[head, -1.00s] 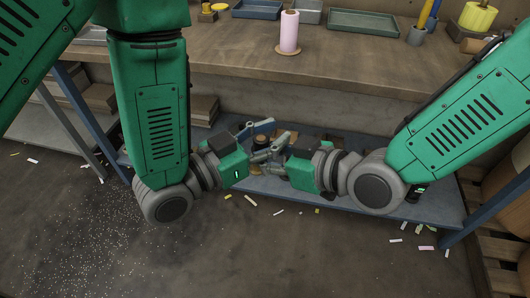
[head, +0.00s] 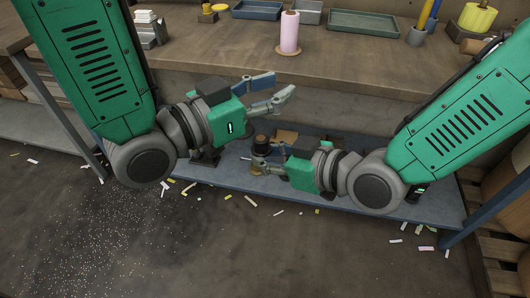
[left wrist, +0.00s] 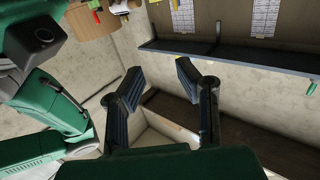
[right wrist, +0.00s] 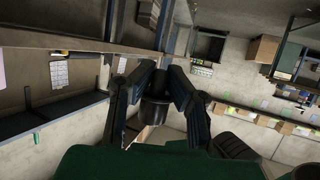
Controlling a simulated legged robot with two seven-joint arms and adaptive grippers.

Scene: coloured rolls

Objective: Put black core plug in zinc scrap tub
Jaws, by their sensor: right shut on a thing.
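My right gripper (head: 268,155) is shut on a small dark plug (head: 261,140), low in front of the bench and above the lower shelf. In the right wrist view the black round piece (right wrist: 154,112) sits between the two fingers. My left gripper (head: 272,90) is open and empty, higher up near the bench's front edge; its spread fingers (left wrist: 158,85) show in the left wrist view with nothing between them. A grey metal-looking tub (head: 308,15) stands at the back of the bench; I cannot tell for sure that it is the zinc one.
On the bench (head: 220,60) are a pink roll (head: 290,32) on a spindle, a blue-grey tray (head: 257,9), a green tray (head: 365,22) and a yellow roll (head: 478,17). A blue-grey shelf (head: 225,185) lies below. The bench's middle is mostly clear.

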